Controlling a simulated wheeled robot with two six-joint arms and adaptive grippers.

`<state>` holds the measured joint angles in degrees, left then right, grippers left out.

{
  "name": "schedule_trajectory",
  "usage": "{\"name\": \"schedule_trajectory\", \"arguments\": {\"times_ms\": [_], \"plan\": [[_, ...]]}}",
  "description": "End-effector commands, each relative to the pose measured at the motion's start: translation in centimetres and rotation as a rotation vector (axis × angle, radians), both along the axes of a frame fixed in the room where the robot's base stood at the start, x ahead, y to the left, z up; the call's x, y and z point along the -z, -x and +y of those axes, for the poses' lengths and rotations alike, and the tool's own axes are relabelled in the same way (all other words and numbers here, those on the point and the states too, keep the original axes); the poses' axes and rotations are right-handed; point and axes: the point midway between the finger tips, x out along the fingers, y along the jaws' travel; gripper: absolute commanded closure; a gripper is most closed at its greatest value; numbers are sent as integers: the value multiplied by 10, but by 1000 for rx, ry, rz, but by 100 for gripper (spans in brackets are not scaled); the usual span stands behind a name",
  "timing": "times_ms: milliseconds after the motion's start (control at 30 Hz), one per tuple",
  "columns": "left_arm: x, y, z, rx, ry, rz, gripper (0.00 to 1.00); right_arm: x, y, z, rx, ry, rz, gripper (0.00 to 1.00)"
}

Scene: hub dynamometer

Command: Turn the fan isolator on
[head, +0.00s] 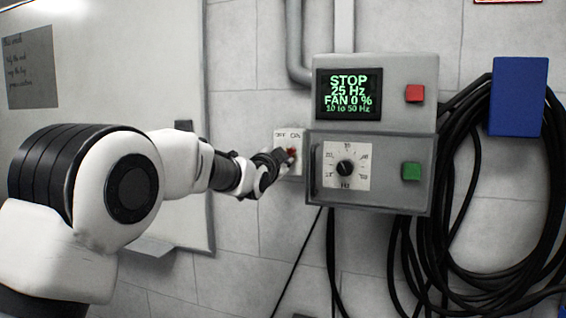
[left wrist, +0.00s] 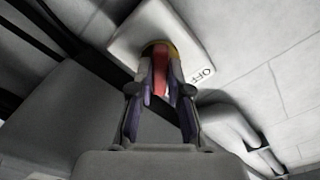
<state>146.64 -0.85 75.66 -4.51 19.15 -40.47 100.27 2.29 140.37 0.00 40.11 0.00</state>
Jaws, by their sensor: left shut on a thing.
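The fan isolator (head: 298,138) is a pale wall box with OFF and ON marked along its top, just left of the grey control box. Its red handle (head: 292,152) shows at my gripper's tips in the head view. My left gripper (head: 283,157) reaches it from the left. In the left wrist view the gripper (left wrist: 160,92) is shut on the red handle (left wrist: 160,68), with a yellow part behind it. The OFF label shows on the isolator plate (left wrist: 185,38); ON is hidden there. My right gripper is not in view.
The grey control box (head: 428,143) carries a screen (head: 349,93) reading STOP, 25 Hz, FAN 0 %, a red button (head: 414,93), a green button (head: 411,171) and a dial (head: 346,167). Black cables (head: 462,200) hang at right beside a blue box (head: 518,96). A whiteboard (head: 190,80) is at left.

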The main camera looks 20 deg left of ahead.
Motion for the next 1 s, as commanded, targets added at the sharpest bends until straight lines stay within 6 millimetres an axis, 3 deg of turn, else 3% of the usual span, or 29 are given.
{"name": "schedule_trajectory", "arguments": {"times_ms": [400,433,467,500,833,1000], "plan": [[5,0,0,1,-9,10,100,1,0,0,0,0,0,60],[5,0,0,1,-9,10,73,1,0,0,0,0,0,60],[5,0,0,0,-9,10,62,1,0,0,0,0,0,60],[4,0,0,0,-9,8,58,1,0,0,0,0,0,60],[1,3,0,0,-8,4,58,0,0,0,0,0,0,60],[1,30,1,-1,-8,5,58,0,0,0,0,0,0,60]]}}
